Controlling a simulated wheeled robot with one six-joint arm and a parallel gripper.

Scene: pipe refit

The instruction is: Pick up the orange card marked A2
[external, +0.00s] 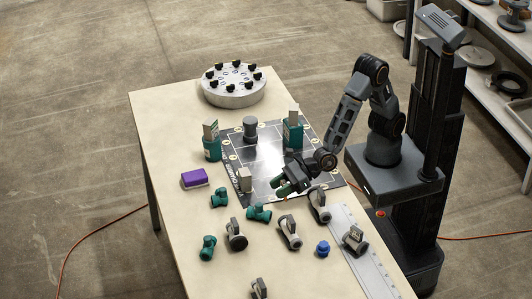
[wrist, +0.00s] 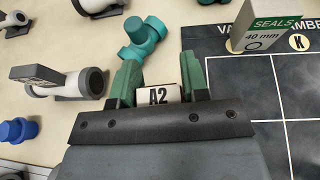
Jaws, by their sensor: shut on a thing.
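The card marked A2 (wrist: 158,96) is between the two green fingers of my gripper (wrist: 158,76) in the wrist view. Its face looks cream with black letters there; I see no clear orange on it. My gripper is shut on the card. In the external view my gripper (external: 284,188) is low over the near edge of the dark mat, and a tiny orange patch shows just below it. The lower part of the card is hidden by the gripper body, and I cannot tell whether it touches the table.
A teal fitting (wrist: 142,38) lies just beyond the fingers. Grey valves (external: 318,205) and a blue plug (external: 323,248) lie nearby. A seals box (wrist: 266,28) stands on the dark mat (wrist: 292,78). A purple block (external: 194,178) lies left of the mat; bare table surrounds it.

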